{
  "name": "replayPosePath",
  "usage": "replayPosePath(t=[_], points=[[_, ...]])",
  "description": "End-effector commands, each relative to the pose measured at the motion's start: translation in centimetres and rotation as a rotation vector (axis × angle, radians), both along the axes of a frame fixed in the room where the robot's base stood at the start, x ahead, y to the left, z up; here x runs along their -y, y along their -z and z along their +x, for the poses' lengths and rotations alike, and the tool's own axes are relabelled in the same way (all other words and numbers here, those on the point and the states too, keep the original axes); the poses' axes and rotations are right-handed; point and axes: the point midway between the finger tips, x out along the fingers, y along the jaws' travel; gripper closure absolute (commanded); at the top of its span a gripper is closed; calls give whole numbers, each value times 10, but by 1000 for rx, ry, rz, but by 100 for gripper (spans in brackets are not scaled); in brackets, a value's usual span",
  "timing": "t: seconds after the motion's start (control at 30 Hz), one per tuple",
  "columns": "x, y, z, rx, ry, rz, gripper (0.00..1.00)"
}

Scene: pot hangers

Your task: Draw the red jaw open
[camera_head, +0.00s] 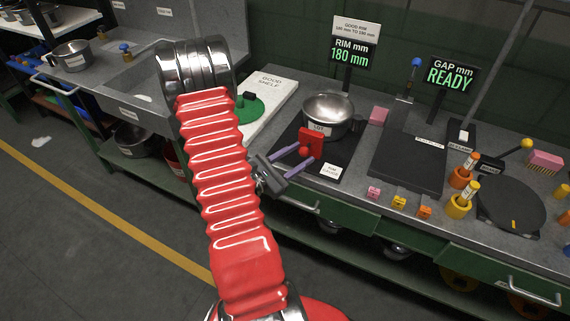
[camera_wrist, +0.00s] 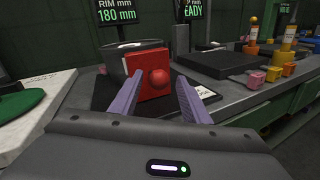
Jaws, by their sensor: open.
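The red jaw (camera_head: 311,143) is an upright red plate with a round red knob on its front. It stands on a black gauge base (camera_head: 325,170) at the near side of a steel pot (camera_head: 328,112). In the wrist view the red jaw (camera_wrist: 148,74) is straight ahead, its knob between the purple fingers. My gripper (camera_head: 297,158) is open, with its two fingers pointing at the red jaw. It also shows in the wrist view (camera_wrist: 160,95), a finger on each side of the knob. I cannot tell whether the fingers touch it.
A sign (camera_head: 350,53) reads "RIM mm 180 mm" and another (camera_head: 452,75) reads "GAP mm READY". A black plate (camera_head: 408,160) lies to the right, with small pink, yellow and orange blocks (camera_head: 399,201) along the front edge. A white shelf board (camera_head: 268,105) with a green disc is to the left.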

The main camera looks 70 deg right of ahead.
Motion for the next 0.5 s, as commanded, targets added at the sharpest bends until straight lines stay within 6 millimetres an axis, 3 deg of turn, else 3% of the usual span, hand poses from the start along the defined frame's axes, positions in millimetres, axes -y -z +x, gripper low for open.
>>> replayPosePath(t=[0.5], points=[[-43,0,28,-1,-3,1,57]])
